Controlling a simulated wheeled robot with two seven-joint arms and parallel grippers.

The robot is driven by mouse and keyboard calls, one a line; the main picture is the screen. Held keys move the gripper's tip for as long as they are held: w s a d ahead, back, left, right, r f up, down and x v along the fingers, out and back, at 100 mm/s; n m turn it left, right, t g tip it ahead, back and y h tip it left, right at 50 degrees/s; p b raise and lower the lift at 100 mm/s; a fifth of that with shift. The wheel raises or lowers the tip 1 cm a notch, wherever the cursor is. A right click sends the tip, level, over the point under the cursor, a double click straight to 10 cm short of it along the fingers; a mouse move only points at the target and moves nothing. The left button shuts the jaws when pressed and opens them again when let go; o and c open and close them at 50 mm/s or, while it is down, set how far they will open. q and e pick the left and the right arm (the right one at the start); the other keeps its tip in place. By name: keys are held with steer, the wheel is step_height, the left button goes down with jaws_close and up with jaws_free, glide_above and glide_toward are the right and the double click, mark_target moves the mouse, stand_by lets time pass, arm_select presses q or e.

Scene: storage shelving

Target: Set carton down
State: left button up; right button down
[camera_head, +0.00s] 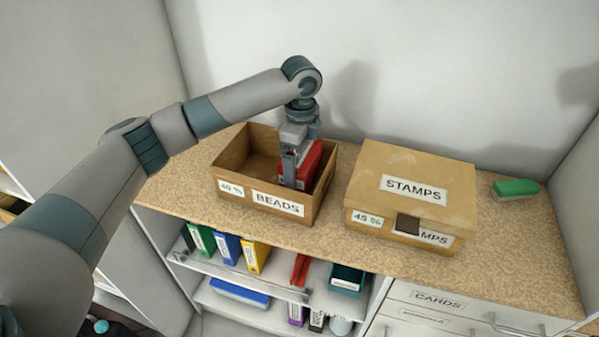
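My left gripper (297,168) reaches down into the open cardboard box labelled BEADS and 40 % (240,194), which stands on the speckled countertop. It appears shut on a red carton (314,158), at the right side of the box's inside. One finger shows in front of the carton; the far finger is mostly hidden. The carton's lower part is hidden by the box's front wall, so I cannot tell whether it touches the box floor. My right gripper is not in view.
A closed box labelled STAMPS (400,165) stands to the right of the open box. A green block-shaped item (515,187) lies farther right on the countertop (520,250). Shelves with several binders (228,248) are below. The left part of the open box looks empty.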

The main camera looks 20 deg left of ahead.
arm_select(q)
steer(key=shift+f, duration=0.45)
steer(key=shift+f+p, duration=0.65)
steer(key=shift+f, duration=0.75)
steer(key=o, duration=0.9)
steer(key=shift+f, duration=0.15)
